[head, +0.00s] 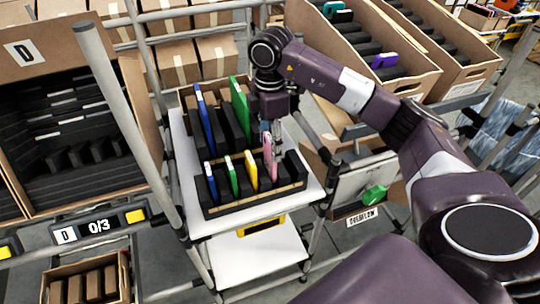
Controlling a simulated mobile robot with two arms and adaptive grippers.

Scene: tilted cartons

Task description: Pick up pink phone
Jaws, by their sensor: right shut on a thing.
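The pink phone (268,158) stands nearly upright in the front row of a black slotted rack (255,202) on a white shelf. My right gripper (270,135) reaches down at the phone's upper end and is shut on it. The phone's lower part still sits among the rack's black dividers. The fingertips are small and partly hidden by the phone and wrist. My left gripper is not in view.
Blue, green and yellow phones stand left of the pink one; a taller blue (205,120) and green phone (240,108) stand behind. A grey post (125,120) rises at left. Tilted cartons (450,75) lie right, one holding a purple phone (385,61).

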